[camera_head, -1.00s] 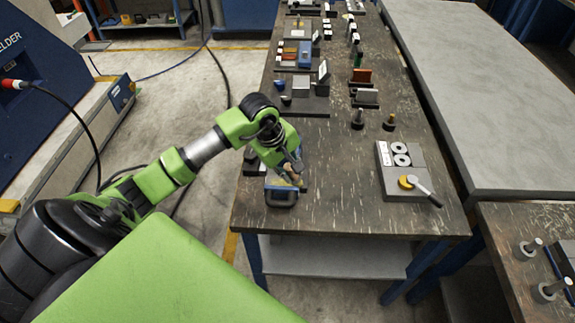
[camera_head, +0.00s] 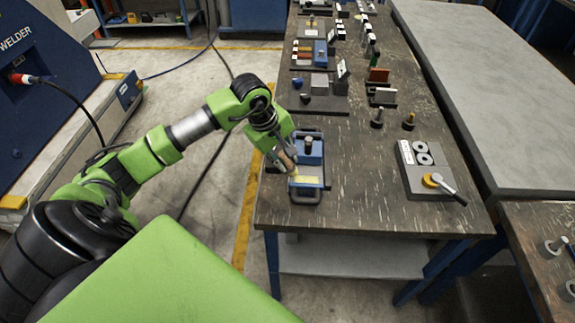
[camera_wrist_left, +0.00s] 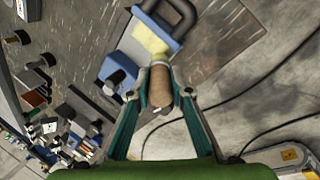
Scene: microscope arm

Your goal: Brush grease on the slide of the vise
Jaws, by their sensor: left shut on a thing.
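The blue vise (camera_head: 311,155) sits at the near left corner of the dark workbench, with a knob on its block and a black handle at its front end. It also shows at the top of the left wrist view (camera_wrist_left: 128,52). My left gripper (camera_head: 284,158) is at the vise's left side, shut on the brown handle of the brush (camera_wrist_left: 160,86). The brush tilts toward the vise. A pale yellow patch at the brush's end overlaps the vise's front part; I cannot tell whether it is bristles or grease. My right gripper is out of view.
A grey plate with white rings and a yellow-hubbed lever (camera_head: 425,168) lies at the bench's right. Two small knobbed pins (camera_head: 408,121) stand behind it. Several blocks and holders (camera_head: 321,88) fill the far side. The bench (camera_head: 365,210) is clear between vise and plate.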

